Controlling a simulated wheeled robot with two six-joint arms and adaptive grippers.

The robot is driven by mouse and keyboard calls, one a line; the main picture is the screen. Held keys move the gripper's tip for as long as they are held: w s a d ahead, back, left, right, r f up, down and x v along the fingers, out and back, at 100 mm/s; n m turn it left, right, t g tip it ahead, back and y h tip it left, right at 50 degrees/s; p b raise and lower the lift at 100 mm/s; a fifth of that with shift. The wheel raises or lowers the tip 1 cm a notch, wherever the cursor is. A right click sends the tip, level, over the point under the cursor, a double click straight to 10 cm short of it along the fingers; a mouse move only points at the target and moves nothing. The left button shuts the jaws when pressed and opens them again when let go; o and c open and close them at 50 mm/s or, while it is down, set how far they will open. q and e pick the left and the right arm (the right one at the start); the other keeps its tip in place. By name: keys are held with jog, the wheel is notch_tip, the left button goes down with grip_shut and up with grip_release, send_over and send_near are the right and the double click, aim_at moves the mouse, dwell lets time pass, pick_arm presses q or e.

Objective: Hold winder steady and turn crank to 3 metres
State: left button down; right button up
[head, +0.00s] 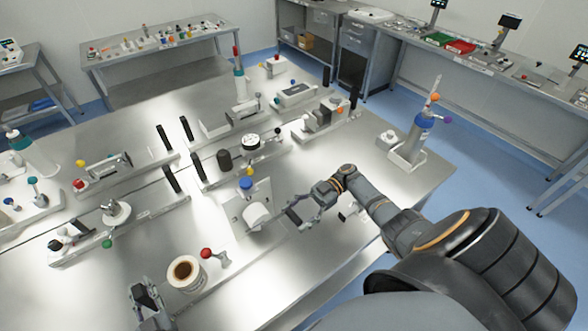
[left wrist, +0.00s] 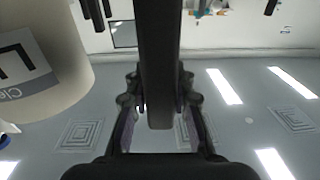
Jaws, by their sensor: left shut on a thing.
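A white round drum with a brown centre (head: 185,272) stands at the near edge of the steel table in the head view. A crank arm with a red knob (head: 206,253) is beside it on the right; I take these as the winder and crank. My left gripper (head: 148,298) is low beside the drum's left side. In the left wrist view its fingers (left wrist: 160,128) are shut on a dark upright bar (left wrist: 158,60). A white labelled cylinder (left wrist: 40,60) is at the left there. My right gripper (head: 305,210) is open and empty, above the table, right of the crank.
A plate with a white roll (head: 257,214) and a blue-and-yellow knob lies between the crank and my right gripper. Several small devices with dark posts (head: 198,165) stand further back. A blue-topped bottle (head: 414,138) stands at the right.

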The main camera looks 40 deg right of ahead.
jog(key=shift+o, duration=0.2)
jog(key=r, duration=1)
jog(key=shift+s+r, duration=0.1)
jog(key=shift+s, duration=0.1)
jog(key=shift+d, duration=0.1)
jog(key=shift+c, duration=1.1)
jog(key=d+r+h, duration=0.1)
jog(key=h, duration=0.1)
jog(key=d+r+h, duration=0.4)
jog(key=h, duration=0.1)
jog(key=shift+d+r+t, duration=0.15)
jog(key=shift+d+t, duration=0.1)
jog(key=shift+t, duration=0.05)
jog(key=c, duration=1.2)
jog(key=shift+r+h, duration=0.4)
jog(key=shift+h, duration=0.2)
grip_shut()
jog(key=shift+s+a+r+h, duration=0.2)
jog(key=shift+r+h, duration=0.15)
jog(key=shift+h, duration=0.25)
